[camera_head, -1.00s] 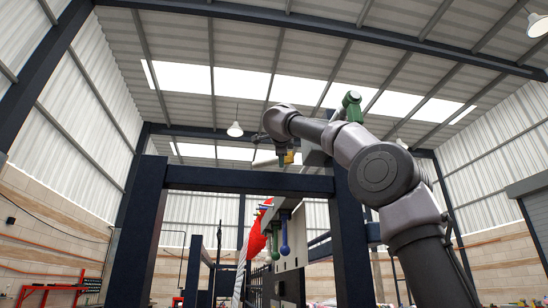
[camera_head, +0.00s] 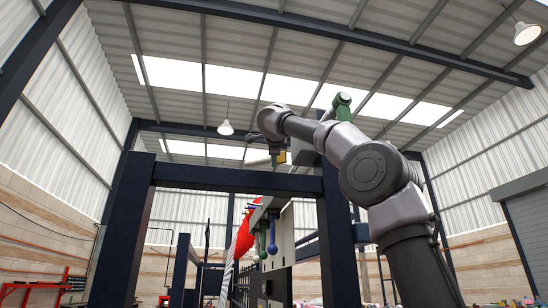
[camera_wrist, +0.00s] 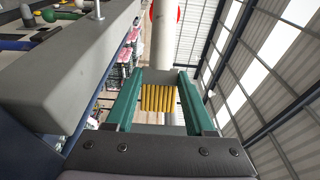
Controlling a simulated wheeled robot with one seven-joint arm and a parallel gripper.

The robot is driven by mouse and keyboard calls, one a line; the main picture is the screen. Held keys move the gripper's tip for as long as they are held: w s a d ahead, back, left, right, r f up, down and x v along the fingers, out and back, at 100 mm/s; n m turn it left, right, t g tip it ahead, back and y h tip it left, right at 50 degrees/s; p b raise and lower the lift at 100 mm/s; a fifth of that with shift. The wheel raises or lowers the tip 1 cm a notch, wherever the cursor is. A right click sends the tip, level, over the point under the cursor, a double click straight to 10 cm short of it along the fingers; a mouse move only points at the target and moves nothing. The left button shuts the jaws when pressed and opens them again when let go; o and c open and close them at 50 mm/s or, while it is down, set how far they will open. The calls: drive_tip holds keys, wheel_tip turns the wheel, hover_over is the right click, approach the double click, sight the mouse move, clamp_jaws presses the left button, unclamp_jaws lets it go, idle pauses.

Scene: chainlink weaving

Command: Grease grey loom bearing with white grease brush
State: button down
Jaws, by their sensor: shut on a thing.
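My gripper shows in the wrist view (camera_wrist: 160,80), with green fingers and a yellow ribbed piece between them. It is shut on a pale cylinder, seemingly the white grease brush (camera_wrist: 163,35), which extends away from the fingers. I cannot pick out the grey loom bearing with certainty in either view.
The dark blue loom frame (camera_head: 236,179) spans the head view's middle. Green (camera_head: 272,240) and blue (camera_head: 263,238) round-ended parts hang below its crossbar near red cloth (camera_head: 242,240). A grey beam (camera_wrist: 62,85) lies close left of my gripper in the wrist view.

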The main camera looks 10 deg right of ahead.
drive_tip(key=shift+d, duration=1.8)
drive_tip(key=shift+d+v, duration=0.15)
drive_tip(key=shift+v, duration=1.15)
drive_tip(key=shift+d+v, duration=0.15)
drive_tip(key=shift+v, duration=1.15)
approach(284, 156)
drive_tip(key=s+d, duration=0.2)
drive_tip(key=shift+d+f, duration=0.1)
drive_tip(key=shift+d, duration=0.25)
drive_tip(key=shift+d, duration=0.15)
drive_tip(key=shift+w, duration=0.1)
